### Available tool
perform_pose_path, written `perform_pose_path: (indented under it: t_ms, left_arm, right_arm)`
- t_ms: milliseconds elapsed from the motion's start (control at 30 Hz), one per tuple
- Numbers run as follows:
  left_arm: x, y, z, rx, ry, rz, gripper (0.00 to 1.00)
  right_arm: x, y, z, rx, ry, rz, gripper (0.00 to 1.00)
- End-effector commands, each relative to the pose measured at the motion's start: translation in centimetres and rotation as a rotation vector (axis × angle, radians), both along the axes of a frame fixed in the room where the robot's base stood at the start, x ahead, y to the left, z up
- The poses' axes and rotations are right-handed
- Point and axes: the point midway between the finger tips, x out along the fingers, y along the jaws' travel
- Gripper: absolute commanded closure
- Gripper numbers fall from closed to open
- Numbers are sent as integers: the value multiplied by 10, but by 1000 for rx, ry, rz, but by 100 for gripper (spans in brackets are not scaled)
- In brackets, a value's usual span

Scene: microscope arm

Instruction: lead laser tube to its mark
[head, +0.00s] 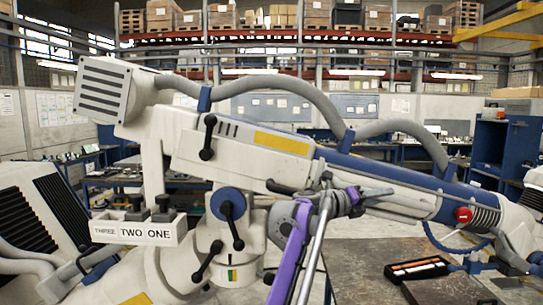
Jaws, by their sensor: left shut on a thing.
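A large white and blue jointed arm fills the view. Its long tube (390,172), which I take as the laser tube, slopes down to the right, with a red knob (463,215) near its far end. My left gripper (358,200), on a purple and grey arm, is at the tube's underside. It is shut on a part there, which looks like a grip of the tube; the contact is partly hidden. I cannot make out a mark for the tube. My right gripper is not in view.
A small white rack (138,230) labelled THREE, TWO, ONE holds dark knobs at the left. Black clamp levers (208,138) stick out of the white arm. A dark tray with orange edging (418,270) lies on the grey table (360,285) at the lower right.

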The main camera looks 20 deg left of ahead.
Motion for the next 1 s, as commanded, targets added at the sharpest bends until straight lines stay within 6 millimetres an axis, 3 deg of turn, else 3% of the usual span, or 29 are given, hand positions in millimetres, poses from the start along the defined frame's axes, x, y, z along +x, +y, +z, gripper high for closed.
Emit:
perform_pose_path:
  t_ms: [567,1000]
  left_arm:
    - [6,-20,-4,-1,-1,-6,100]
    - [6,-19,-4,-1,0,-6,100]
  right_arm:
    - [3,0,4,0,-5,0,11]
    - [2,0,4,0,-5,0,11]
